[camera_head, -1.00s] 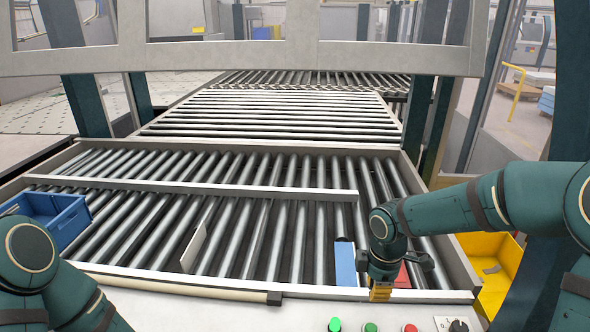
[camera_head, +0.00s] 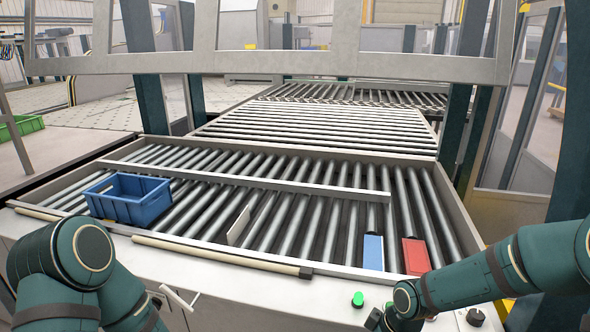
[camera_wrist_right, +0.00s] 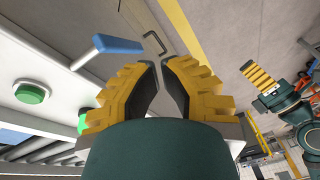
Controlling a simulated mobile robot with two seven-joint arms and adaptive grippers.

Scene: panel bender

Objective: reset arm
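My right arm comes in from the lower right in the head view. Its gripper (camera_head: 384,322) is low at the bottom edge, in front of the roller table and mostly hidden. In the right wrist view the yellow fingers of this gripper (camera_wrist_right: 160,66) have a narrow gap between their dark pads, with nothing held. My left arm (camera_head: 75,265) is folded at the lower left of the head view, its gripper out of that view. The left gripper (camera_wrist_right: 262,82) shows at the right of the wrist view, with yellow fingers; its opening is unclear.
A blue bin (camera_head: 128,200) stands on the roller table's left. A thin upright plate (camera_head: 239,226), a blue block (camera_head: 373,252) and a red block (camera_head: 416,256) are on the rollers. A green button (camera_head: 357,299) is on the front panel. A blue-ended bar (camera_wrist_right: 117,44) shows in the wrist view.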

